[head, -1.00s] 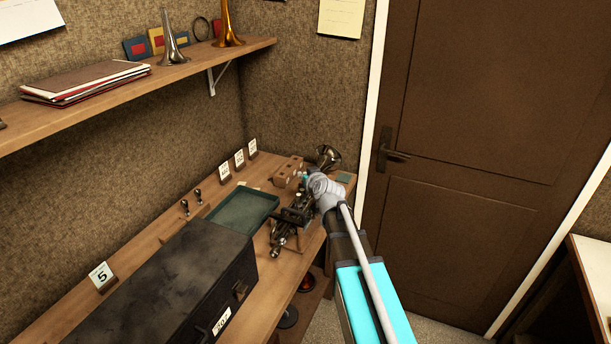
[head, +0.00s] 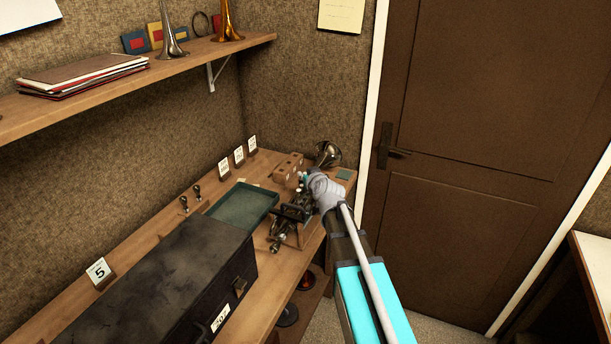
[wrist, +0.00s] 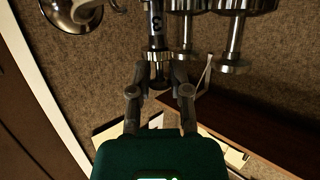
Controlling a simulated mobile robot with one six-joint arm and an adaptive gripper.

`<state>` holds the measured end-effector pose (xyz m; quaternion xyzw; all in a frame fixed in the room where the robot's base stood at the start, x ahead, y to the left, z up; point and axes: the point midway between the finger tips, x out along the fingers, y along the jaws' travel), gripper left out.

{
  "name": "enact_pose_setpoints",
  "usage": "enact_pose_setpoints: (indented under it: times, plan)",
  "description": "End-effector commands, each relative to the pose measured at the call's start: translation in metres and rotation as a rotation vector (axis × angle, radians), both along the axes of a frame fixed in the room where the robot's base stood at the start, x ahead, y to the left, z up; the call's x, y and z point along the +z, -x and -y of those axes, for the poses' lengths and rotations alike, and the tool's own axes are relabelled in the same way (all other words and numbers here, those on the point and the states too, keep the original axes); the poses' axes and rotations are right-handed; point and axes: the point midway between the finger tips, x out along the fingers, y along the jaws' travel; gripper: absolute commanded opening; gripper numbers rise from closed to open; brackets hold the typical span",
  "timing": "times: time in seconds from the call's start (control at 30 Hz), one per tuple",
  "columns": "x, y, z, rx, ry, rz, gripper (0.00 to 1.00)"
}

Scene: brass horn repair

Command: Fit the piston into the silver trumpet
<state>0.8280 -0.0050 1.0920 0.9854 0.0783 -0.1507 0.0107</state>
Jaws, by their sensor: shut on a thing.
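My gripper (wrist: 159,74) is shut on the piston (wrist: 155,38), a metal cylinder marked 3, and holds it near its button end. In the wrist view the piston stands in line beside two other valves (wrist: 235,38) of the silver trumpet. Its far end runs to the top edge of the picture, so I cannot tell how deep it sits in a casing. The trumpet's bell (head: 327,153) shows at the bench's far right end in the head view, and also in the wrist view (wrist: 77,12). My wrist hides much of the trumpet and the piston in the head view.
A green tray (head: 262,195) lies left of the trumpet, with a black case (head: 160,280) in front. A wooden block (head: 287,167) with holes stands behind the trumpet. Numbered cards line the wall. A shelf (head: 140,72) hangs above; a door (head: 480,130) is at right.

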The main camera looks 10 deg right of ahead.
Motion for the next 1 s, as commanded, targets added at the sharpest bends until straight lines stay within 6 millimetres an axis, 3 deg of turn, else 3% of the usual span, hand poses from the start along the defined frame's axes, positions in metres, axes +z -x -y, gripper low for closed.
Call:
enact_pose_setpoints:
  times: [1.0]
  plan:
    - [-0.019, 0.0, 0.0, 0.0, 0.0, 0.0, 0.0]
